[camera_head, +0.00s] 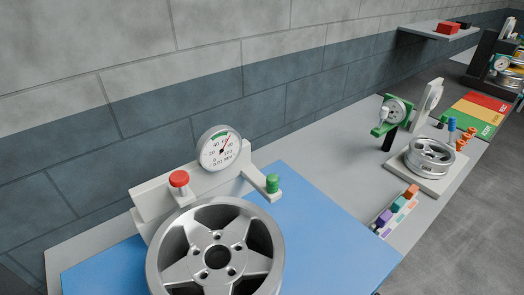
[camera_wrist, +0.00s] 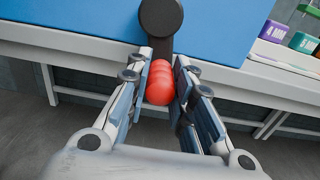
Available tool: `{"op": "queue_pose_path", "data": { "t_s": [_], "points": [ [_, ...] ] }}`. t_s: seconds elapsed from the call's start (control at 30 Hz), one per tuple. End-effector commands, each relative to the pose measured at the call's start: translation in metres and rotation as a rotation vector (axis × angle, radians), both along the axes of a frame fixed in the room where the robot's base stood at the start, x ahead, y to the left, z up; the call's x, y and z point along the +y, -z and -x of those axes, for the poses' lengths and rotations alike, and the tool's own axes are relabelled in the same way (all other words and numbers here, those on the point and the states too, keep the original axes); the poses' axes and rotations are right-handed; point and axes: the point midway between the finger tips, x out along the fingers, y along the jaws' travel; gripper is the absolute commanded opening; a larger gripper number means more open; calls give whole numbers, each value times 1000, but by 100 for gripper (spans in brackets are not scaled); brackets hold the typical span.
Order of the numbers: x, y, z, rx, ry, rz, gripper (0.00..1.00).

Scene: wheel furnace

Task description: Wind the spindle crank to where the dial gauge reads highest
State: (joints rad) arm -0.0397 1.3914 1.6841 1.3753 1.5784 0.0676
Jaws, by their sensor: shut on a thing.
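The dial gauge (camera_head: 220,148) has a white face and stands on a pale bracket behind the silver spoked wheel (camera_head: 172,268). Its red needle points up and to the right, near the 60 mark, by the right end of a green band; the exact reading is too small to tell. In the wrist view, the black spindle crank (camera_wrist: 161,17) has a round hub at the blue bench's edge, with its arm hanging down to a red handle (camera_wrist: 159,88). My gripper (camera_wrist: 162,98) is shut on the red handle, one finger on each side. The crank is out of the head view.
A red button (camera_head: 179,178) and a green knob (camera_head: 272,184) flank the gauge. A tray of coloured blocks (camera_head: 398,212) lies to the right of the blue mat (camera_head: 325,215). Further right are a smaller wheel (camera_head: 430,153) and a green-framed gauge (camera_head: 396,110).

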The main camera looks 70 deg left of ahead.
Motion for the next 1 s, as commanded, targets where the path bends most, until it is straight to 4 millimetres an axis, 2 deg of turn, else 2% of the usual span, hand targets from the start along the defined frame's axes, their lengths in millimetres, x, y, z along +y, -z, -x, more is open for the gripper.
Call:
{"op": "queue_pose_path", "data": {
  "t_s": [0.03,0.2,0.57,0.87,0.9,1.0],
  "points": [
    [2,-7,-7,-6,-1,-12,0],
    [5,-12,-20,-3,-2,-11,0],
    [5,-13,-20,-1,-3,-10,0],
    [9,-36,-36,-3,-4,-11,0],
    [9,-37,-36,-1,-4,-10,22],
    [9,-35,-35,1,-5,-10,28]
  ]
}}
